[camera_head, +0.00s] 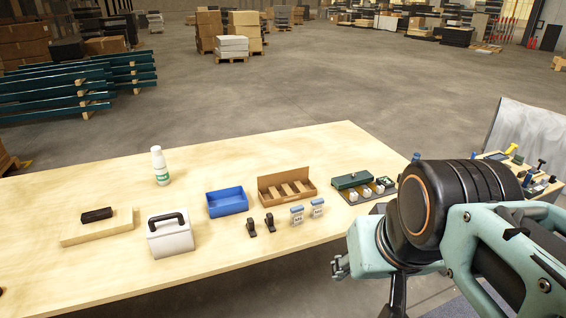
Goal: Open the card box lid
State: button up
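I cannot tell for certain which container is the card box. A dark green box (352,180) with a small knob on top stands at the right of the wooden table; its top looks closed. Left of it, a brown cardboard box (268,198) stands open, with dividers inside and a raised back panel. My arm comes in from the right. A small grey part of what looks like my gripper (340,267) shows beyond the table's front edge, apart from both boxes. The rest is hidden behind my arm, so its opening cannot be seen.
The table (110,275) also holds a blue tray (227,202), a white box with a black handle (171,241), a white bottle (160,167), a dark block on a board (97,215), two black pieces and two small labelled packs (297,216). Small white items sit before the green box.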

aim_at(158, 225)
jog(key=i+j+u, duration=0.1)
jog(key=i+j, duration=0.35)
jog(key=i+j+u, duration=0.1)
jog(key=i+j, duration=0.3)
jog(key=i, duration=0.25)
jog(key=i+l, duration=0.15)
jog(key=k+j, duration=0.15)
